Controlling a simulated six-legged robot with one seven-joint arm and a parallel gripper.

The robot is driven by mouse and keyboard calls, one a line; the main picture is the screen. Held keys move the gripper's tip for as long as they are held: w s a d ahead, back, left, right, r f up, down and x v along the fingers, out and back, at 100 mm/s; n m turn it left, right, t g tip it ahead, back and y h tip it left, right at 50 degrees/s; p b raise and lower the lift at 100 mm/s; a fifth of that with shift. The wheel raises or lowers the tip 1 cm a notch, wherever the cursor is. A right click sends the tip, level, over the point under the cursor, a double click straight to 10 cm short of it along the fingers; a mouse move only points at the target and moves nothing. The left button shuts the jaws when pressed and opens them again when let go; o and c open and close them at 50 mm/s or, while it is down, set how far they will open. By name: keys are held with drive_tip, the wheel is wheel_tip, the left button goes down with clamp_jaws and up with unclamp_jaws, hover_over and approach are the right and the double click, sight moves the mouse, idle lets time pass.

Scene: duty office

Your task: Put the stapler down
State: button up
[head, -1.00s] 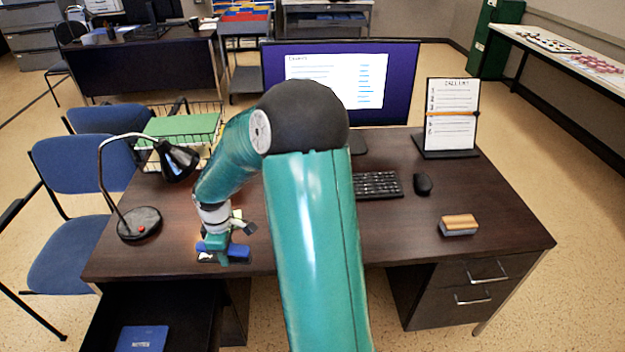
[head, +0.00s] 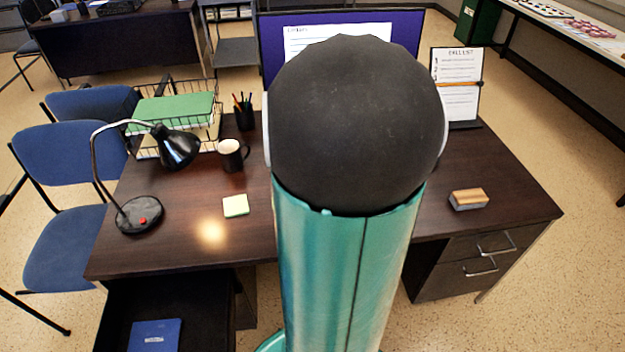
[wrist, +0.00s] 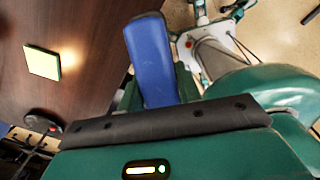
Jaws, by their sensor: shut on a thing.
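The blue stapler (wrist: 150,58) shows in the wrist view, pointing up and slightly left. My gripper (wrist: 158,90) is shut on it, with green fingers on either side of its lower part. The brown desk (wrist: 75,20) lies to the left of the stapler in that view, and the stapler appears clear of it, near the edge. In the head view the desk (head: 185,245) is in sight, but my gripper and the stapler are hidden behind my arm.
A yellow sticky pad (head: 236,205), mug (head: 231,157), pen cup (head: 244,116) and lamp (head: 140,214) occupy the left half. A wooden-topped block (head: 468,199) lies at right. The front left desktop is bare. An open drawer (head: 205,320) below holds a blue notebook (head: 155,336).

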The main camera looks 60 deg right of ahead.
drive_tip(key=w+d+f, duration=0.2)
drive_tip(key=d+f, duration=0.1)
drive_tip(key=w+d+f, duration=0.6)
drive_tip(key=d, duration=0.1)
drive_tip(key=shift+w, duration=0.2)
drive_tip(key=shift+w+d+f, duration=0.15)
drive_tip(key=shift+d+f, duration=0.1)
drive_tip(key=shift+f, duration=1.7)
drive_tip(key=shift+f, duration=0.2)
drive_tip(key=o, duration=1.1)
drive_tip(key=shift+r, duration=0.1)
